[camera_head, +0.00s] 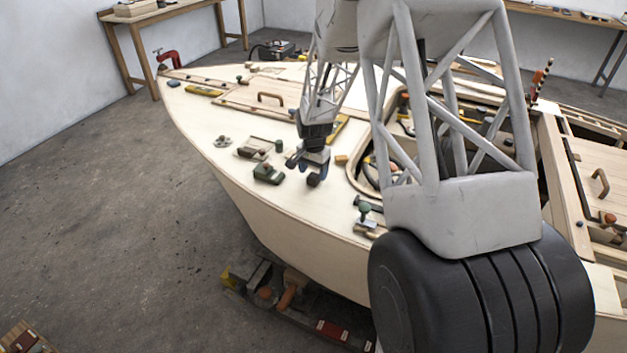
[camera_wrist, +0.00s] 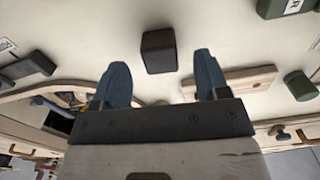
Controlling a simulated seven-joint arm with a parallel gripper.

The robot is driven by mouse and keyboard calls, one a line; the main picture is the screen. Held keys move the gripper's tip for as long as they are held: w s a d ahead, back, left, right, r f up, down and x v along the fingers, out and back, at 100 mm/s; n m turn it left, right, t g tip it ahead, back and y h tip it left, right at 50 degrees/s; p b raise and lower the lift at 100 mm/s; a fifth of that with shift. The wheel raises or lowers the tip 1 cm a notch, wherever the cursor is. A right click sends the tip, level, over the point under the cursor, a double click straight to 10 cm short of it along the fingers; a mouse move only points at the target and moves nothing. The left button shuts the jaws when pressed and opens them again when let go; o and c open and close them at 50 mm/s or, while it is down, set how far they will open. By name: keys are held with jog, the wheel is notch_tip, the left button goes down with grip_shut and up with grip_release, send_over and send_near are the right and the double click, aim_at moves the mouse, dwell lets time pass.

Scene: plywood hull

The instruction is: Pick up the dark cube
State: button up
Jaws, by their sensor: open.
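The dark cube (camera_wrist: 159,50) sits on the pale plywood deck in the wrist view, in line with the gap between my two blue fingers and a little past their tips. In the head view the dark cube (camera_head: 313,180) shows just under my gripper (camera_head: 311,168), partly close against the fingers in the picture. My gripper also shows in the wrist view (camera_wrist: 160,65); its fingers are spread wide with nothing between them. I cannot tell the exact height of the fingertips above the deck.
A green block (camera_head: 268,174) and a wooden block (camera_head: 254,149) lie left of my gripper. The wrist view shows a dark green cylinder (camera_wrist: 300,85) and a dark tool (camera_wrist: 27,68) to the sides. An opening with a raised rim (camera_head: 352,172) lies to the right.

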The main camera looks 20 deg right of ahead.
jog(key=shift+f, duration=1.45)
jog(key=c, duration=1)
jog(key=shift+r, duration=0.15)
jog(key=shift+r, duration=0.8)
jog(key=shift+s+r, duration=0.15)
jog(key=shift+r, duration=0.8)
jog(key=s, duration=0.5)
jog(key=s+a+r, duration=0.1)
jog(key=s, duration=0.4)
jog(key=s+a, duration=0.1)
jog(key=s, duration=0.4)
jog(key=shift+s+a+r, duration=0.15)
jog(key=shift+s, duration=0.1)
